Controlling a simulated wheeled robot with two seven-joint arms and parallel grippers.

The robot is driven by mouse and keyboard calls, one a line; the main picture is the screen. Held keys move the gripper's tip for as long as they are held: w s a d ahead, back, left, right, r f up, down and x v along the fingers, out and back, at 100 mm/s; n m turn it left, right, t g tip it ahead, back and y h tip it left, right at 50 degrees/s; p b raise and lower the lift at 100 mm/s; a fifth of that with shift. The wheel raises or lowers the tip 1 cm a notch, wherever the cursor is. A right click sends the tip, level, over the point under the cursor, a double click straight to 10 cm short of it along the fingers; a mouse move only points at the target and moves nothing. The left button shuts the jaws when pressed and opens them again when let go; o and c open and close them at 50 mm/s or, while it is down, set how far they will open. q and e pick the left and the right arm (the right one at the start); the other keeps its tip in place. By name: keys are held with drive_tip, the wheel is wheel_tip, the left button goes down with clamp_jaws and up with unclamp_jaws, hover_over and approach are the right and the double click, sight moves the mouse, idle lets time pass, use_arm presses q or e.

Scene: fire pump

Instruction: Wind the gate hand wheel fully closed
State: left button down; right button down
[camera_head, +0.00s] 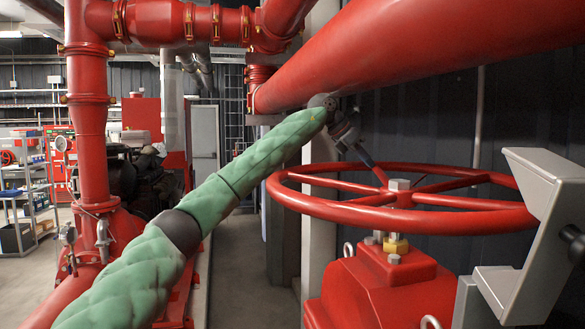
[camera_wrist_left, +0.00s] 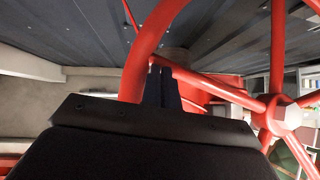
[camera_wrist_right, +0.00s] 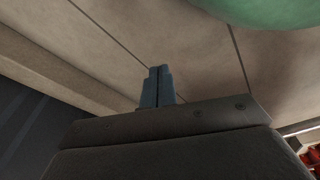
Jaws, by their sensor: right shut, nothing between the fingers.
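The red hand wheel (camera_head: 400,213) lies roughly level on top of the red gate valve body (camera_head: 385,285), with spokes meeting at a hexagonal hub nut (camera_head: 399,184). In the left wrist view its rim (camera_wrist_left: 148,40) and hub (camera_wrist_left: 283,115) show close up. My left gripper (camera_head: 372,163) points down at the wheel's far side, by the spokes. Its fingers (camera_wrist_left: 161,70) look shut together beside the rim and a spoke; whether they touch the wheel I cannot tell. My right gripper (camera_wrist_right: 158,70) is shut and empty over the pale floor, away from the wheel.
A thick red pipe (camera_head: 430,50) runs above the wheel and my left arm. A grey angular metal piece (camera_head: 545,215) stands close to the wheel's right side. A dark panelled wall (camera_head: 430,120) is behind. Red pipework (camera_head: 90,130) stands at left.

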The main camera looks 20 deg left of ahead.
sight(332, 164)
use_arm(q)
drive_tip(key=shift+f, duration=0.1)
use_arm(e)
drive_tip(key=shift+w+f, duration=0.15)
